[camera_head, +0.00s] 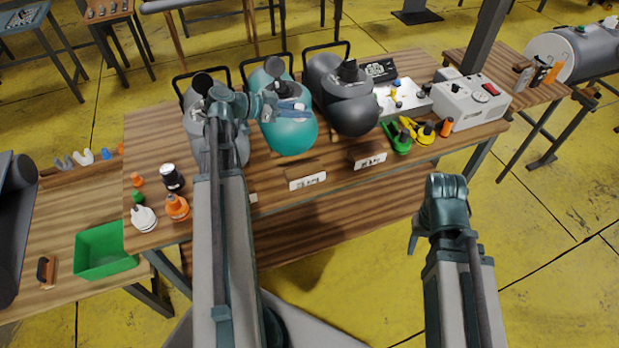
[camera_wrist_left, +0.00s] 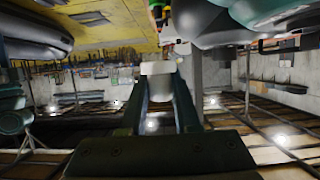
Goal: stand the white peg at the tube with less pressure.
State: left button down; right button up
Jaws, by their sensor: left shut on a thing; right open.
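My left gripper (camera_head: 300,110) reaches over the teal tube (camera_head: 290,138), its fingers pointing right. In the left wrist view it (camera_wrist_left: 160,95) is shut on the white peg (camera_wrist_left: 158,70), which sits between the fingertips. A grey tube (camera_head: 198,100) stands left of the teal one, partly hidden by my left arm, and a dark grey tube (camera_head: 345,95) stands right. My right gripper (camera_head: 416,236) is open and empty, in front of the table; its fingers are only partly visible.
Label blocks (camera_head: 307,181) (camera_head: 368,160) stand in front of the tubes. A white device (camera_head: 470,100), green clamp (camera_head: 398,140) and yellow tool (camera_head: 420,130) lie right. Orange and white fittings (camera_head: 143,218) stand left, near a green bin (camera_head: 100,252).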

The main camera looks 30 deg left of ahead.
pick_arm(q)
notch_tip(320, 180, down, 8)
jog(key=f+b, duration=0.1)
jog(key=b, duration=0.6)
jog(key=s+a+f+b, duration=0.1)
jog(key=s+f+b, duration=0.75)
jog(key=s, duration=0.45)
jog(key=b, duration=0.2)
send_over(313, 167)
jog(key=shift+f, duration=0.6)
notch_tip(313, 167, down, 4)
jog(key=b, duration=0.4)
jog(key=shift+r, duration=0.25)
